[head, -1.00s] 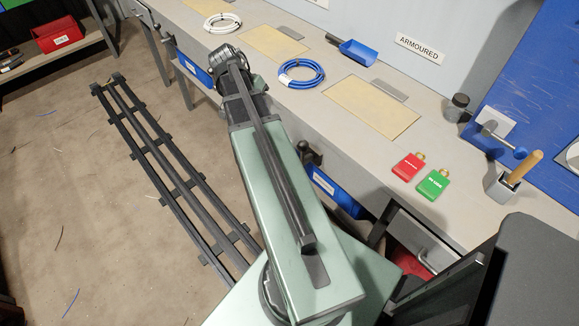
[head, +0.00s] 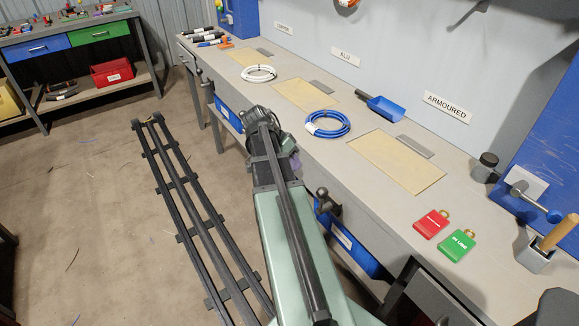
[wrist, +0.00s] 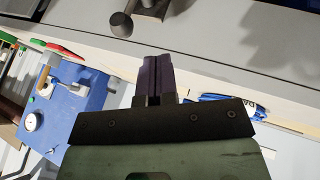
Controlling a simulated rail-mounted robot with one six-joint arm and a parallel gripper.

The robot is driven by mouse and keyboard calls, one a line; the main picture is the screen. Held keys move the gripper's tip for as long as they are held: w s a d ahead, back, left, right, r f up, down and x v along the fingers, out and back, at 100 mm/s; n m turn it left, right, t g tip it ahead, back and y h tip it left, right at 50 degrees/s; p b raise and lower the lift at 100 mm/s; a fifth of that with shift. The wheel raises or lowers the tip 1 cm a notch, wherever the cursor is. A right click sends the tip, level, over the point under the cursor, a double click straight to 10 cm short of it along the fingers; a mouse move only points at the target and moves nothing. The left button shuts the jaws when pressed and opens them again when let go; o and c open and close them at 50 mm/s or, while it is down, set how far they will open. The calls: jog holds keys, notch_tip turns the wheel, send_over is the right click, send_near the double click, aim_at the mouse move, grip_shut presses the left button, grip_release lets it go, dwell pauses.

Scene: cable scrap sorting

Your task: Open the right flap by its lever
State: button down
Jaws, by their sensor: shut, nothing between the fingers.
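In the head view, a dark ball-ended lever (head: 322,195) stands out from the bench front below the tan right panel (head: 398,163). I take this panel for the right flap; it lies flat in the bench top. In the wrist view, a ball-ended lever (wrist: 122,24) shows at the top, on the grey bench front. My gripper (wrist: 158,62) has purple fingers, shut together and empty. In the picture they sit below and right of the knob, apart from it. In the head view the fingers are mostly hidden by my arm.
A blue bin (head: 345,243) hangs under the bench below the lever. A blue cable coil (head: 328,124), a blue scoop (head: 386,107), and red (head: 432,223) and green (head: 457,245) tags lie on top. A floor rail (head: 195,215) runs along the left.

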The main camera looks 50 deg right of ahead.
jog(key=s+d+f+b, duration=0.1)
jog(key=s+f+b, duration=0.2)
jog(key=s, duration=0.3)
jog(key=shift+f, duration=0.85)
jog(key=shift+s+d, duration=0.15)
jog(key=shift+s, duration=0.05)
